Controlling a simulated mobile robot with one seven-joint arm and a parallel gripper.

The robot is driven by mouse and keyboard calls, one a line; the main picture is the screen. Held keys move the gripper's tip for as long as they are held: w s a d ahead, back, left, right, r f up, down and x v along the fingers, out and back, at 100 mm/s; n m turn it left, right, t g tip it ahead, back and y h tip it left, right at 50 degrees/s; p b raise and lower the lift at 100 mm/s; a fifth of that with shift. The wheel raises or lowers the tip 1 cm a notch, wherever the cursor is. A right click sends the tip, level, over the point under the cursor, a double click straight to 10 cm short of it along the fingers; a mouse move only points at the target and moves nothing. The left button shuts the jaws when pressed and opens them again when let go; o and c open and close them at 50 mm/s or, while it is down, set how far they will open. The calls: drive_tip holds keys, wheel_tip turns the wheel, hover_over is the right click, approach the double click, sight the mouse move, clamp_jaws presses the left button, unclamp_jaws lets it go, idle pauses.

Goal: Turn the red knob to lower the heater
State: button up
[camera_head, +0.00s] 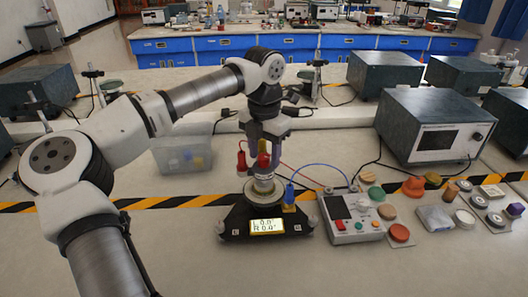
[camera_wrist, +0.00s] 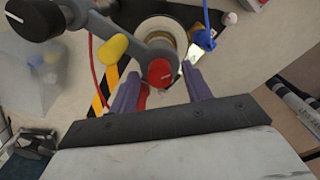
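The red knob (camera_wrist: 160,72) sits on a grey arm of the apparatus in the wrist view. In the head view red shows between my finger ends (camera_head: 263,160), beside another red part (camera_head: 241,160) on the left. My gripper (camera_wrist: 160,78) has two purple fingers spread apart, one on each side of the red knob, with visible gaps. In the head view my gripper (camera_head: 266,153) points down above the apparatus. The apparatus has a black base (camera_head: 240,221) with a lit display reading L 0.0° and R 0.0°. I cannot tell which part is the heater.
A clear plastic bin (camera_head: 183,150) stands left of the apparatus. A control box (camera_head: 350,215) with buttons stands to its right, joined by a blue cable. A yellow knob (camera_wrist: 113,48) is near the left finger. A large grey instrument (camera_head: 435,130) stands at right.

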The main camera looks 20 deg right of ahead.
sight(264, 157)
wheel_tip(264, 157, up, 14)
drive_tip(key=b, duration=0.1)
idle(0.5)
drive_tip(key=shift+s+f, duration=0.1)
drive_tip(key=shift+f, duration=0.1)
